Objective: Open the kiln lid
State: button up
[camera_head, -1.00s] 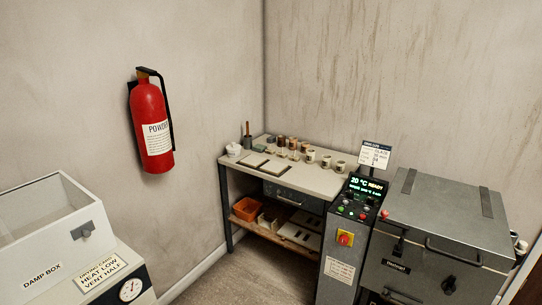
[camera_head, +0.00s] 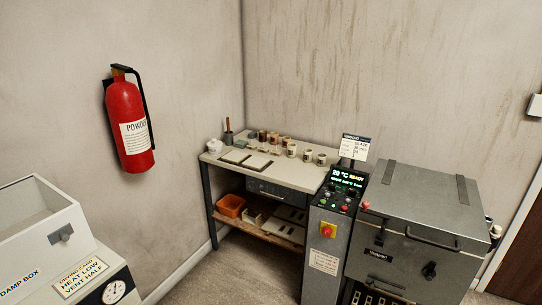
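The kiln (camera_head: 400,262) is a grey metal box at the lower right of the head view. Its lid (camera_head: 424,203) is shut, with two dark straps across the top and a dark bar handle (camera_head: 432,239) along the front edge. My gripper is not in view.
A work table (camera_head: 290,176) with several small pots stands left of the control panel, against the wall. A damp box (camera_head: 40,235) is at the lower left. A red fire extinguisher (camera_head: 128,125) hangs on the wall. Floor (camera_head: 235,275) shows clear between the damp box and the control panel.

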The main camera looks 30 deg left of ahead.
aim_at(436, 209)
jog(key=i+j, duration=0.5)
jog(key=i+j+z, duration=0.1)
jog(key=i+j, duration=0.35)
jog(key=j, duration=0.15)
